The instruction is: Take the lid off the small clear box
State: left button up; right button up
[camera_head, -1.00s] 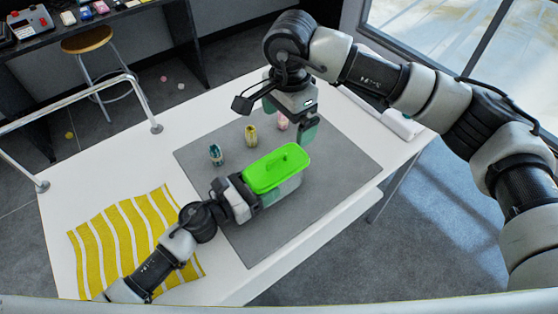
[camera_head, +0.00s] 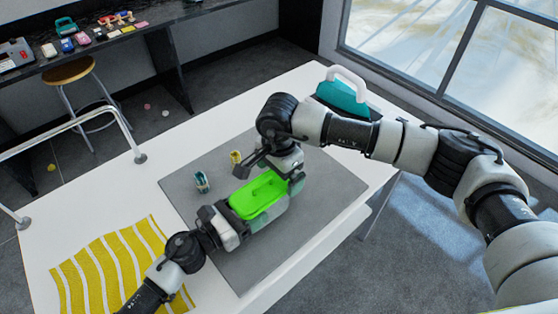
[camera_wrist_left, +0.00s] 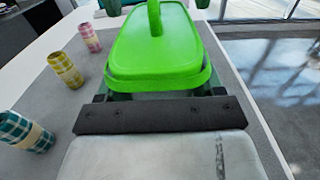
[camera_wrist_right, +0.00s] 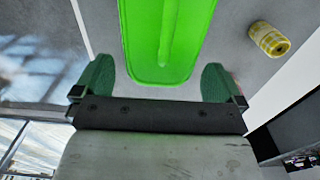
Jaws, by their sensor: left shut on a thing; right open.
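The small clear box (camera_head: 272,216) stands on the grey mat with its bright green lid (camera_head: 258,194) on top. The lid has a raised handle and fills the middle of the left wrist view (camera_wrist_left: 155,45). My left gripper (camera_head: 240,212) is shut on the near end of the box, just below the lid's rim. My right gripper (camera_head: 288,182) is low at the far end of the lid. In the right wrist view its green fingers (camera_wrist_right: 158,80) are apart, on either side of the lid's end (camera_wrist_right: 165,65), with nothing clearly held. Most of the box's walls are hidden.
A teal patterned roll (camera_head: 202,181) and a yellow one (camera_head: 235,157) stand left of the box; a pink one (camera_wrist_left: 90,37) shows in the left wrist view. A striped yellow cloth (camera_head: 108,265) lies left. The mat's front right is clear.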

jog(key=shift+f, duration=0.2)
jog(key=c, duration=0.8)
jog(key=shift+c, duration=0.2)
jog(key=shift+r, duration=0.3)
jog(key=shift+r, duration=0.9)
jog(key=shift+r, duration=2)
pick_arm(q)
jog(key=o, duration=1.4)
jog(key=shift+c, duration=0.2)
